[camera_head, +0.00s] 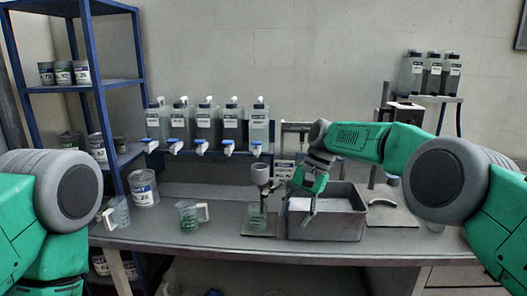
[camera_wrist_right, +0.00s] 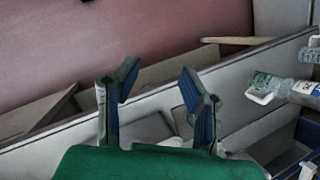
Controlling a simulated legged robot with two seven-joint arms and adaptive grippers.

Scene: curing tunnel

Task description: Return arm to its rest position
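My right arm reaches in from the right, and its green right gripper (camera_head: 302,205) hangs over the grey bin (camera_head: 325,229) on the bench. In the right wrist view the two blue-padded fingers of this gripper (camera_wrist_right: 156,83) stand well apart with nothing between them. Something pale shows at the gripper in the head view, but I cannot tell whether it lies in the bin. At the left edge of the head view only my left shoulder and upper arm show. My left gripper is out of view.
Left of the bin stand a grey funnel (camera_head: 261,175) over a glass, and a measuring jug (camera_head: 188,216). Several tap bottles line the back, and a blue shelf (camera_head: 98,87) with cans stands left. A board with a curved dark handle (camera_head: 381,203) lies right of the bin.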

